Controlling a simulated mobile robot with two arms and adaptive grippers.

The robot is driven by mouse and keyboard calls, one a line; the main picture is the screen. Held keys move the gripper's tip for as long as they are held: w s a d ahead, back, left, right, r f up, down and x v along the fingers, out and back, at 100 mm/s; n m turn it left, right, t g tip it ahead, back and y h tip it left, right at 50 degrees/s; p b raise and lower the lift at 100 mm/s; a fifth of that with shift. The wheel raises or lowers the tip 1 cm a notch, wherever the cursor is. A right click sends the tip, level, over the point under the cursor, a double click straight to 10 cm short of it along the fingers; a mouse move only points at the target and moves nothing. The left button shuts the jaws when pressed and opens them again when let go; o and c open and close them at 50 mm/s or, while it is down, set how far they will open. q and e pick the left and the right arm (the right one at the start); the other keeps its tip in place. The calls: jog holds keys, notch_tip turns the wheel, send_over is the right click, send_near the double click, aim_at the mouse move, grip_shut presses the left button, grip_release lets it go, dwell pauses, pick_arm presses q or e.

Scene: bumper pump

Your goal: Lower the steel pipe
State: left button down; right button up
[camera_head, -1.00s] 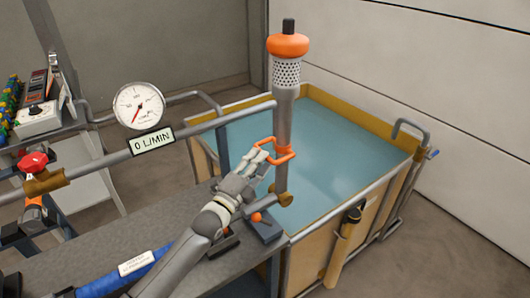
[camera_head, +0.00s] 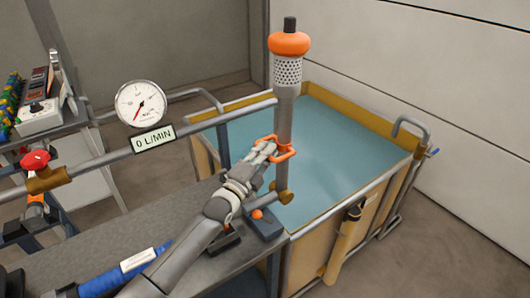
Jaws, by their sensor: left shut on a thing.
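The steel pipe (camera_head: 283,120) stands upright at the near left edge of the water tank (camera_head: 345,207). It has a perforated strainer (camera_head: 288,71) and an orange collar (camera_head: 289,44) at its top, and a brass joint (camera_head: 284,197) at its foot. An orange handle (camera_head: 287,155) sticks out from the pipe at mid height. My left gripper (camera_head: 268,150) is shut on the orange handle, its arm coming in from the lower left. The fingers hide part of the handle. My right gripper is not in view.
A dial gauge (camera_head: 140,103) and a "0 L/MIN" display (camera_head: 153,139) sit on a horizontal pipe at left. A red valve knob (camera_head: 35,160) is further left. The bench (camera_head: 130,225) runs below my arm. Blue water fills the tank.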

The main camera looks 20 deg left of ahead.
aim_at(278, 141)
pick_arm(q)
jog(key=shift+w+d+r+p, duration=0.2)
jog(key=shift+r+p, duration=0.15)
jog(key=shift+p, duration=0.1)
jog(key=w+d+g+p, duration=0.1)
jog(key=p, duration=0.1)
jog(key=w+d+r+m+g+p, duration=0.1)
jog(key=w, duration=0.1)
jog(key=shift+d+r+p, duration=0.15)
jog(key=shift+r+p, duration=0.05)
jog(key=shift+p, duration=0.2)
jog(key=shift+m+g+y, duration=0.3)
jog(key=shift+g+y, duration=0.2)
jog(key=shift+g, duration=0.4)
jog(key=w+d, duration=0.1)
jog(key=w+d+p, duration=0.1)
jog(key=w, duration=0.1)
jog(key=shift+d+f, duration=0.25)
jog(key=shift+f, duration=0.1)
jog(key=shift+w+d+f+p, duration=0.15)
jog(key=shift+w+f+p, duration=0.05)
jog(key=shift+w+p, duration=0.1)
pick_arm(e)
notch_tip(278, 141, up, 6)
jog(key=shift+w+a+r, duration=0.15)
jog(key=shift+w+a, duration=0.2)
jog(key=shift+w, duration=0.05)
